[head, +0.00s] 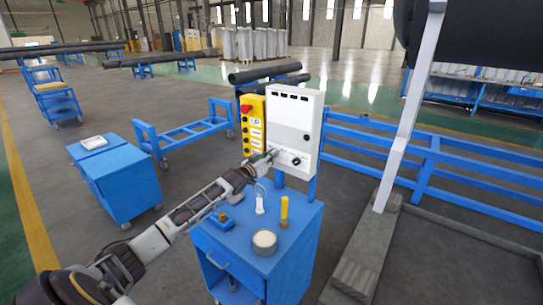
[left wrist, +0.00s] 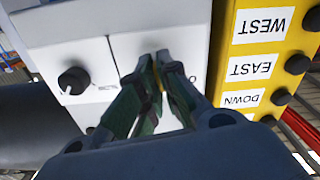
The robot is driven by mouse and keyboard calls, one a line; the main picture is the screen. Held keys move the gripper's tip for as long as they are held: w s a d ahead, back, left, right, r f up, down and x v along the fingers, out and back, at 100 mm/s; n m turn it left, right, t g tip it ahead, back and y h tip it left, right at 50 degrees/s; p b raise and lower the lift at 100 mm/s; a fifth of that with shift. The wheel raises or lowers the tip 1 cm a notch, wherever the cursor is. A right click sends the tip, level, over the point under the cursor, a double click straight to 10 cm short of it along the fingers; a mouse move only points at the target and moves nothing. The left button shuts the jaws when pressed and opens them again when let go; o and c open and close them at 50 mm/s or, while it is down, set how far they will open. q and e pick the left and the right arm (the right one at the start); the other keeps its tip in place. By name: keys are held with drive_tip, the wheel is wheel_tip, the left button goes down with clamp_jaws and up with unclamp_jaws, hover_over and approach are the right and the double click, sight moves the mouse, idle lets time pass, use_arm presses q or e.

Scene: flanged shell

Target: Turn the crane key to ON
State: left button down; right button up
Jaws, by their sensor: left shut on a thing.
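A white control box (head: 296,119) stands on a post behind the blue cart, and it fills the upper left of the left wrist view (left wrist: 100,30). My left gripper (head: 273,154) is at the lower left of its front face. In the left wrist view its fingertips (left wrist: 160,62) are closed together against the panel, on a small thing, seemingly the crane key, almost wholly hidden between them. A letter of a label shows beside the fingers; the key's position cannot be read. A black rotary knob (left wrist: 72,80) is on the panel beside the gripper, apart from it.
A yellow button pendant (head: 251,125) with a red top button hangs close beside the white box. Below the arm, a blue cart (head: 245,262) carries a round tin (head: 264,242), a yellow-topped item (head: 284,209) and a white bottle (head: 260,205). Blue railing (head: 450,170) runs to the right.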

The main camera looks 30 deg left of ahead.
use_arm(q)
drive_tip(key=m+p, duration=0.1)
drive_tip(key=m, duration=0.9)
drive_tip(key=shift+f+m, duration=0.1)
drive_tip(key=shift+m, duration=0.3)
drive_tip(key=c, duration=1.6)
unclamp_jaws()
drive_tip(key=shift+c, duration=0.2)
drive_tip(key=shift+s, duration=0.1)
drive_tip(key=shift+s, duration=0.1)
drive_tip(key=s, duration=1.1)
drive_tip(key=shift+s+a, duration=0.3)
drive_tip(key=shift+a, duration=0.1)
